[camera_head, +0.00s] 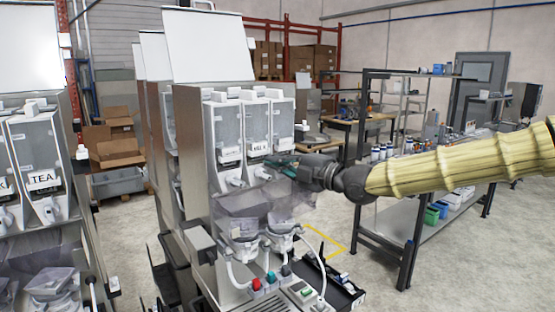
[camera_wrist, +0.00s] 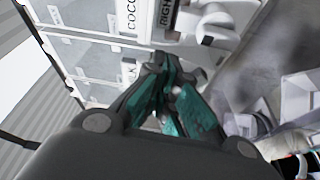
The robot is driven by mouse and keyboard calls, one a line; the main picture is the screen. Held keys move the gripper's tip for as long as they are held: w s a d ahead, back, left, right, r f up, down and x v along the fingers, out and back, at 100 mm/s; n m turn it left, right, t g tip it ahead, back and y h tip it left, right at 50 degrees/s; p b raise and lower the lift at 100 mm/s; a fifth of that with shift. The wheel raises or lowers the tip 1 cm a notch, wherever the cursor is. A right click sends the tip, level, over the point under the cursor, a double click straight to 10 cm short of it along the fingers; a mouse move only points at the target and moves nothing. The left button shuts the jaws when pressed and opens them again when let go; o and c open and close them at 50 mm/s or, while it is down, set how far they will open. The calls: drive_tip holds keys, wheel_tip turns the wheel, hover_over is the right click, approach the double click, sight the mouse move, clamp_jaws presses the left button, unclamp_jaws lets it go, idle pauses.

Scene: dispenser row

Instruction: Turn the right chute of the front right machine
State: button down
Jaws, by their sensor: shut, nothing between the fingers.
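The front right machine (camera_head: 200,150) stands in the middle of the head view, with its white lid raised and several clear canisters on its front. White chutes (camera_head: 236,181) stick out below the canisters. My gripper (camera_head: 283,164) is shut and empty in front of the canisters' right part, where it hides some of the front. In the wrist view my teal fingertips (camera_wrist: 170,75) are close together near the canister marked "COCO". A white chute (camera_wrist: 213,30) shows just beyond and right of the fingertips, beside a dark label reading "RIGHT". I cannot tell whether the fingers touch anything.
Clear mixing bowls (camera_head: 245,215) and coloured knobs (camera_head: 271,277) sit below the chutes. Another machine (camera_head: 40,160) marked "TEA" stands at the left. A metal shelf (camera_head: 400,215) stands behind my arm on the right. Cardboard boxes (camera_head: 115,150) lie behind. Bare floor shows at bottom right.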

drive_tip(key=shift+w+d+f+p, duration=0.1)
drive_tip(key=shift+w+d+p, duration=0.55)
drive_tip(key=shift+d, duration=0.4)
